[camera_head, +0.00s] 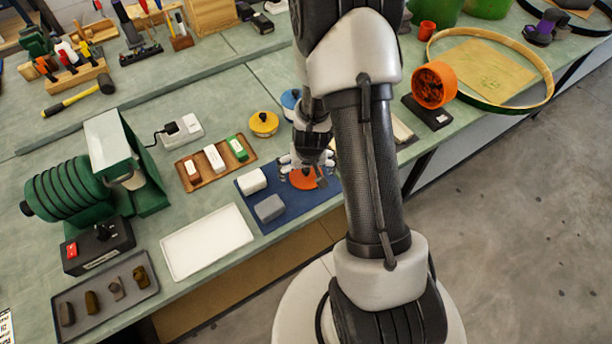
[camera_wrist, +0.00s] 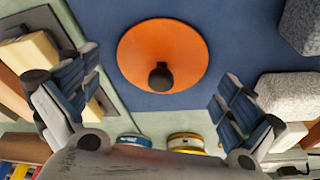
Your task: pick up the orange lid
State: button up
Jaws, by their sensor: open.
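The orange lid (camera_head: 303,179) lies on a blue mat (camera_head: 281,215) on the bench, partly hidden by my gripper in the head view. In the wrist view the lid (camera_wrist: 188,48) is a round orange disc with a dark knob (camera_wrist: 161,77) at its middle. My gripper (camera_head: 307,163) is over the lid. In the wrist view its two fingers stand wide apart (camera_wrist: 160,100), one on each side of the lid and knob. Nothing is between them in contact.
A white block (camera_head: 252,180) and a grey block (camera_head: 269,208) lie on the mat, left of the lid. Yellow-lidded (camera_head: 263,123) and blue-lidded (camera_head: 290,99) containers stand behind it. A wooden tray (camera_head: 206,180) holds small blocks. A white tray (camera_head: 207,241) stands at front left.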

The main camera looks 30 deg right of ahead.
jog(key=c, duration=1.1)
jog(key=shift+s+a, duration=0.1)
jog(key=shift+s, duration=0.1)
jog(key=c, duration=0.5)
